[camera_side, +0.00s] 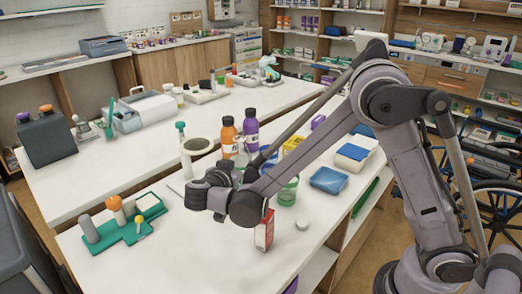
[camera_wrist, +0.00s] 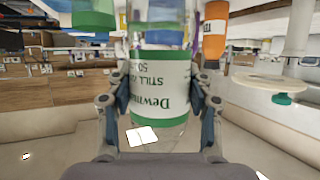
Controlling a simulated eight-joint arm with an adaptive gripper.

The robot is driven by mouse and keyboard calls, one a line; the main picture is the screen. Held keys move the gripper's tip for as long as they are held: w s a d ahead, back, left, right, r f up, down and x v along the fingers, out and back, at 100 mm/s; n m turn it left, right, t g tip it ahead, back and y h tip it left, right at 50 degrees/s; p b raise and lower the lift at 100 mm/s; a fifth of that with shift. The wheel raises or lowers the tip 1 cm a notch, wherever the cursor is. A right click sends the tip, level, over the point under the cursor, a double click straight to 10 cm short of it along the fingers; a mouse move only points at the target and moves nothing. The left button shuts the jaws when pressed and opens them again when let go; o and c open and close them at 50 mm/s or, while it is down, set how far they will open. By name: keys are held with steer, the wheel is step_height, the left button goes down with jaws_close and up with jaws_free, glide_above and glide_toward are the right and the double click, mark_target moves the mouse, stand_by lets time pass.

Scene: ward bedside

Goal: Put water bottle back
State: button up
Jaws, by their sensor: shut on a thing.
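The water bottle (camera_wrist: 152,85) is clear, with a white and green label reading "Dewmere STILL". It fills the middle of the wrist view, where its lettering appears upside down. My gripper (camera_wrist: 160,104) is shut on it, with one finger on each side of the label. In the side view my gripper (camera_side: 222,178) is low over the front table, and my arm hides most of the bottle. I cannot tell whether the bottle touches the table.
Orange (camera_side: 228,136) and purple (camera_side: 251,130) bottles stand just behind my gripper. A round-topped white stand (camera_side: 186,160) is to its left. A red and white carton (camera_side: 264,231) and green cup (camera_side: 288,191) stand to its right. A green tray (camera_side: 133,236) lies front left.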

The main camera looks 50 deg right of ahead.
steer(key=shift+w+a+f, duration=0.3)
steer(key=shift+a+f, duration=0.4)
steer(key=shift+f, duration=0.45)
steer(key=shift+w+a+f, duration=0.35)
steer(key=shift+a+f, duration=0.35)
steer(key=shift+f, duration=0.4)
steer(key=shift+w+a+f, duration=0.3)
steer(key=shift+a+f, duration=0.4)
steer(key=shift+f, duration=0.45)
steer(key=shift+f, duration=0.1)
steer(key=o, duration=1.4)
